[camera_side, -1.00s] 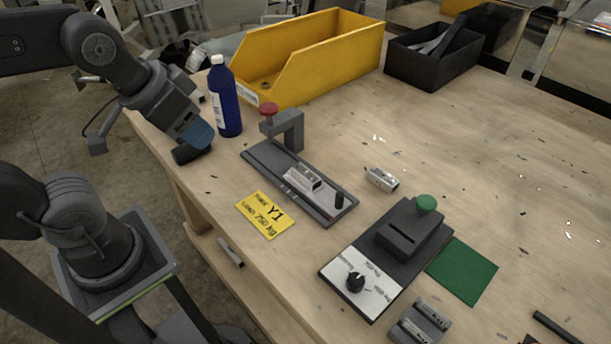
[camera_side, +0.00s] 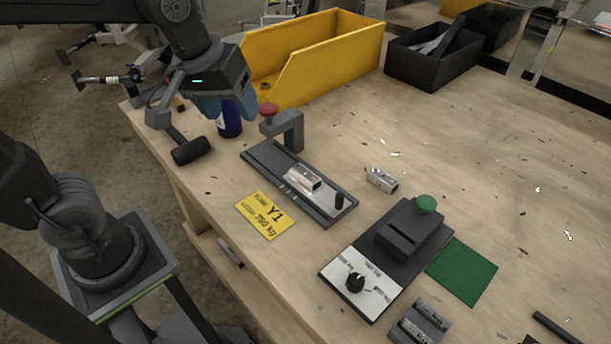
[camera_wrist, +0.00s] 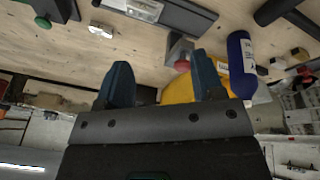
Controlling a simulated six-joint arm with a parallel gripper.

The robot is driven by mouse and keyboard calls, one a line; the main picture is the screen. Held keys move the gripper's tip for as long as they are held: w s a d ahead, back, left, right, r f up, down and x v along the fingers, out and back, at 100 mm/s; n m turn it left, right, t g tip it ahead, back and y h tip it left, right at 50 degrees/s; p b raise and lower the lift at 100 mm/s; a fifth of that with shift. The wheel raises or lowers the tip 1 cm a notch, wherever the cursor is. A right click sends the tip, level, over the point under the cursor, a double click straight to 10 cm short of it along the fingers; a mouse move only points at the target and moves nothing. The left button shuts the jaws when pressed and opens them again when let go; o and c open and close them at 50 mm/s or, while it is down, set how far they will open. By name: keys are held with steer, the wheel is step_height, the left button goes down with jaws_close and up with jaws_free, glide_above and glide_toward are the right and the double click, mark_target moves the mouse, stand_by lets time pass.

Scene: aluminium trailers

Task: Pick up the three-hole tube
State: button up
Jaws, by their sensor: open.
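A short silvery square tube (camera_side: 381,179) lies loose on the table, right of the clamp fixture; it also shows in the wrist view (camera_wrist: 100,29). Another silvery tube (camera_side: 303,180) sits in the dark clamp fixture (camera_side: 262,160), and appears at the top of the wrist view (camera_wrist: 143,9). Two more small tubes lie in a grey holder (camera_side: 403,334) at the bottom. The hole counts are too small to read. My gripper (camera_side: 238,106) is high at the table's left, in front of the blue bottle. In the wrist view its blue fingers (camera_wrist: 160,62) are apart and empty.
The blue bottle (camera_side: 230,125) and yellow bin (camera_side: 330,65) stand behind my gripper. The fixture's red knob (camera_side: 268,109) rises above the table. A black device with a green knob (camera_side: 426,204) stands right of the loose tube. The table's right side is mostly clear.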

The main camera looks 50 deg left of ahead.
steer(key=w+d+f+n+g, duration=0.1)
steer(key=w+n+g, duration=0.1)
steer(key=w+n, duration=0.35)
steer(key=n+g, duration=0.2)
steer(key=n, duration=0.5)
glide_above(304, 171)
step_height(304, 171, down, 6)
steer(key=shift+m, duration=0.25)
step_height(304, 171, down, 13)
steer(key=shift+f, duration=0.2)
steer(key=c, duration=1.1)
